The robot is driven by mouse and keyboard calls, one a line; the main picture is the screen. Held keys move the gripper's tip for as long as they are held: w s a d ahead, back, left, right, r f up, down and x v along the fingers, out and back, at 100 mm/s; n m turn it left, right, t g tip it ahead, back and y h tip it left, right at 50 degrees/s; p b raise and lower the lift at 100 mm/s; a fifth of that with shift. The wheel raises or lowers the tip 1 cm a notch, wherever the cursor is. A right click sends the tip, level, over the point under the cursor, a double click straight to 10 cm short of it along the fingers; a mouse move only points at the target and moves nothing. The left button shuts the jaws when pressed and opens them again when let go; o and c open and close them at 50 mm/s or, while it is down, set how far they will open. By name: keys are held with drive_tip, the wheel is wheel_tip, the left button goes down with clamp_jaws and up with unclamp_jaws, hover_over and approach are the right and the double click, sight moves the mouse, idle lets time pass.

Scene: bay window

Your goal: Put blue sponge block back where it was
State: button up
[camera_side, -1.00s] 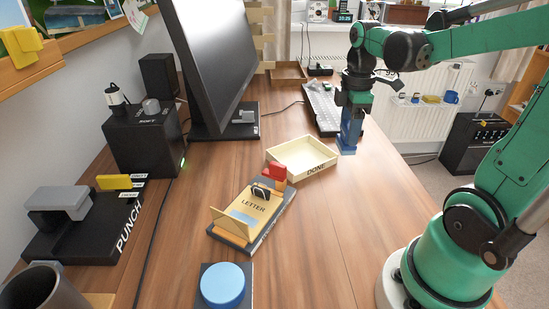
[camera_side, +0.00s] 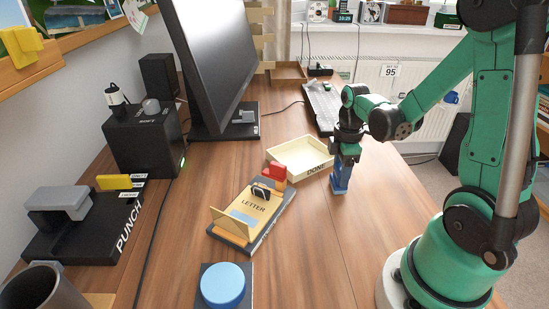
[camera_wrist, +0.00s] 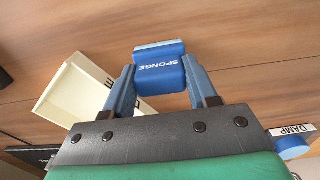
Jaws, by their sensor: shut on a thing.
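The blue sponge block (camera_wrist: 160,69), with "SPONGE" printed on it and a paler strip along one edge, is between the two blue fingers of my gripper (camera_wrist: 161,80). In the side view my gripper (camera_side: 342,168) points down over the bare desk, to the right of the cream DONE tray. The blue block (camera_side: 341,185) shows at its lower end, low over the wood; I cannot tell whether it touches. The block's original place is not clear from these frames.
The cream DONE tray (camera_side: 322,168) is close on the left of my gripper. A LETTER stand (camera_side: 262,222) and a round blue pad on a dark base (camera_side: 222,285) lie nearer the camera. A DAMP label (camera_wrist: 292,131) shows in the wrist view. The desk's right front is clear.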

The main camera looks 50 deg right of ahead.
drive_tip(key=shift+f, duration=0.15)
drive_tip(key=o, duration=1.2)
wheel_tip(320, 180, up, 12)
drive_tip(key=a+m+t, duration=0.2)
drive_tip(key=a+m, duration=0.1)
drive_tip(key=a, duration=0.1)
drive_tip(key=w+a+m+t, duration=0.1)
drive_tip(key=a+m+t, duration=0.1)
drive_tip(key=a, duration=0.3)
drive_tip(key=w+a+m+t, duration=0.1)
drive_tip(key=a+m+t, duration=0.2)
drive_tip(key=a+m, duration=0.1)
drive_tip(key=shift+w+a+f, duration=0.2)
drive_tip(key=shift+a+f, duration=0.1)
drive_tip(key=shift+a, duration=0.25)
